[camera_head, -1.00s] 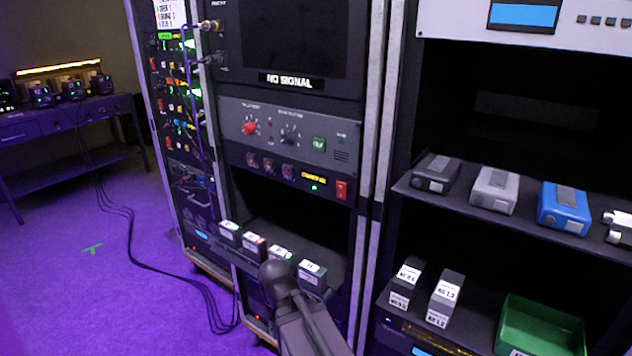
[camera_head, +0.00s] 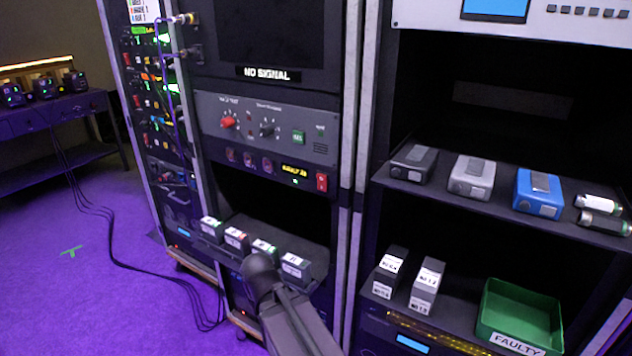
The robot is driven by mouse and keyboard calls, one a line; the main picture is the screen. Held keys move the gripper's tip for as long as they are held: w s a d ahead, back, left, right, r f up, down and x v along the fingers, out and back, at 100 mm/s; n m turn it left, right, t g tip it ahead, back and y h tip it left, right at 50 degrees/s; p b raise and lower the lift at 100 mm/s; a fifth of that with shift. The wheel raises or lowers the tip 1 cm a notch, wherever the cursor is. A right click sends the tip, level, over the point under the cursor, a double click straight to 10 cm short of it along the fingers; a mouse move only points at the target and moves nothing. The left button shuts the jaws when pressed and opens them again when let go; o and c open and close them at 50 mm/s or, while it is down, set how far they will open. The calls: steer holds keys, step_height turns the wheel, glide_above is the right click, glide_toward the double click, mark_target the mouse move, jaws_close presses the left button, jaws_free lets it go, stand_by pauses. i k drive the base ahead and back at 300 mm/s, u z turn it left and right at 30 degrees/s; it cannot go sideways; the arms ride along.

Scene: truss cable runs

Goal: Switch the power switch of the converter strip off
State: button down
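A dark strip (camera_head: 229,157) with several round sockets, a small yellow-lit display (camera_head: 294,169) and a red rocker switch (camera_head: 321,182) runs across the middle rack, below a grey panel. It appears to be the converter strip; no name on it is legible. The red switch is at its right end, beside the rack post. Which way the rocker is tipped is too small to tell. A green light glows under the display. My dark arm rises from the bottom edge, below and left of the switch, apart from it. My gripper is not visible.
The grey panel (camera_head: 317,118) has a red knob and a green button. Several small labelled boxes (camera_head: 296,268) stand on the lower shelf behind my arm. The right rack holds adapters, two labelled blocks and a green bin (camera_head: 520,302). Cables cross the floor at left.

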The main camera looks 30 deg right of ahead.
mark_target(322, 182)
steer(key=u, duration=0.25)
steer(key=k, duration=1.75)
steer(key=z, duration=0.4)
steer(key=i, duration=1)
steer(key=z, duration=0.05)
